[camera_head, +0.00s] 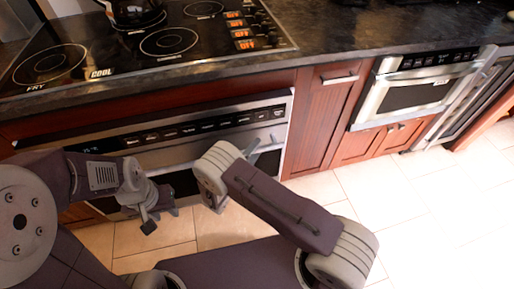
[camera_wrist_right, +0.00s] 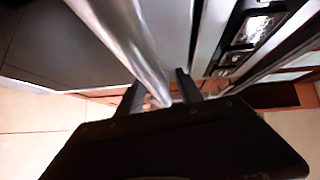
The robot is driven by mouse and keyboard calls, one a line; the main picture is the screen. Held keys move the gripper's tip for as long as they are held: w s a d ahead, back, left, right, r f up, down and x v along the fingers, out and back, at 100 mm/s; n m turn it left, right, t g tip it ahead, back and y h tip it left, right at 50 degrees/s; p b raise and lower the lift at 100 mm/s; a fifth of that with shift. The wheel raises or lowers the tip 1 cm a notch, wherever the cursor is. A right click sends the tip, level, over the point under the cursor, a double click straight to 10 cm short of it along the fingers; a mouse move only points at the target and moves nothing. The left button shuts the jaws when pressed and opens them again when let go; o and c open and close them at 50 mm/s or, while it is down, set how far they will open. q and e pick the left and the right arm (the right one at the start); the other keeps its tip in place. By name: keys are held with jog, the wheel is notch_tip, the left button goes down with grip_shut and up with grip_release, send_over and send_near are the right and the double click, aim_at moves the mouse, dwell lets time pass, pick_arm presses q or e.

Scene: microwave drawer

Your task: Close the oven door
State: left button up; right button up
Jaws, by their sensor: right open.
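The oven (camera_head: 180,127) is built in below the cooktop, with a black control strip across its top. Its steel door (camera_head: 180,156) with a dark window stands roughly upright below the strip, partly behind my arms; I cannot tell whether it is fully shut. My left gripper (camera_head: 160,217) is in front of the door, apart from it, and its fingers look spread and empty. My right gripper is mostly hidden behind its arm in the head view. In the right wrist view my right gripper (camera_wrist_right: 156,92) is open, with a silver handle bar (camera_wrist_right: 125,40) running between its fingers.
The black cooktop (camera_head: 140,40) has a kettle (camera_head: 133,10) on it. A dark counter edge overhangs the oven. A steel microwave drawer (camera_head: 415,92) sits to the right, beyond a wooden cabinet (camera_head: 325,115). The tiled floor (camera_head: 400,200) at the right is clear.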

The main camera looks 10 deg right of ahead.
jog(key=v, duration=0.8)
jog(key=shift+p, duration=0.45)
